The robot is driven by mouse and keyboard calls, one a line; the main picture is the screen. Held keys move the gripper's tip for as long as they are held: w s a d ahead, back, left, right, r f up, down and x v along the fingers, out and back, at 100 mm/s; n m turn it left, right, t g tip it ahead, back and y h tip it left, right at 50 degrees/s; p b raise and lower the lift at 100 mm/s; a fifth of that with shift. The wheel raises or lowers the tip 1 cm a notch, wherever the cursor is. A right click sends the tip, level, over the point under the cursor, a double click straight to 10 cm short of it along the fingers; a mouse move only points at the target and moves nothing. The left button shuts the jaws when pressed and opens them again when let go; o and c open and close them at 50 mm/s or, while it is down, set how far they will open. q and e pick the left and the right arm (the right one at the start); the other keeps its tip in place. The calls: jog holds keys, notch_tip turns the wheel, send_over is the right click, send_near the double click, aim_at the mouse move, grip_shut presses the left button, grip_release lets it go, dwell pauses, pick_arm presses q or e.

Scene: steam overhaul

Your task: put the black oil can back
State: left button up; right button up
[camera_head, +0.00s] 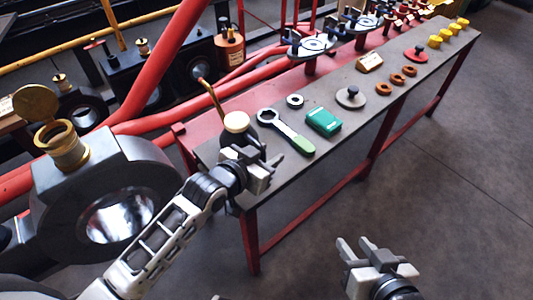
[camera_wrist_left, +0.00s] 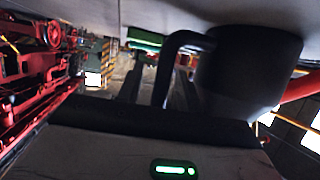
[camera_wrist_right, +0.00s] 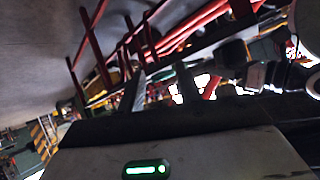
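The black oil can (camera_head: 238,140) stands at the near left end of the grey bench top. It has a cream cap and a thin brass spout pointing up and left. My left gripper (camera_head: 268,172) is at the can's near side and partly hides its body. In the left wrist view the dark can body (camera_wrist_left: 250,72) and its looped handle (camera_wrist_left: 168,70) are close up. The left fingers look apart, with the handle between them; contact is not clear. My right gripper (camera_head: 378,258) is open and empty, over the floor in front of the bench.
On the bench (camera_head: 335,160) lie a green-handled wrench (camera_head: 285,132), a green box (camera_head: 323,122), a grey disc with a knob (camera_head: 350,97) and copper rings (camera_head: 396,79). A large grey housing with a brass cup (camera_head: 65,148) stands at left. Open floor lies right.

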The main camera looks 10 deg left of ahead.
pick_arm(q)
jog(key=shift+r, duration=0.1)
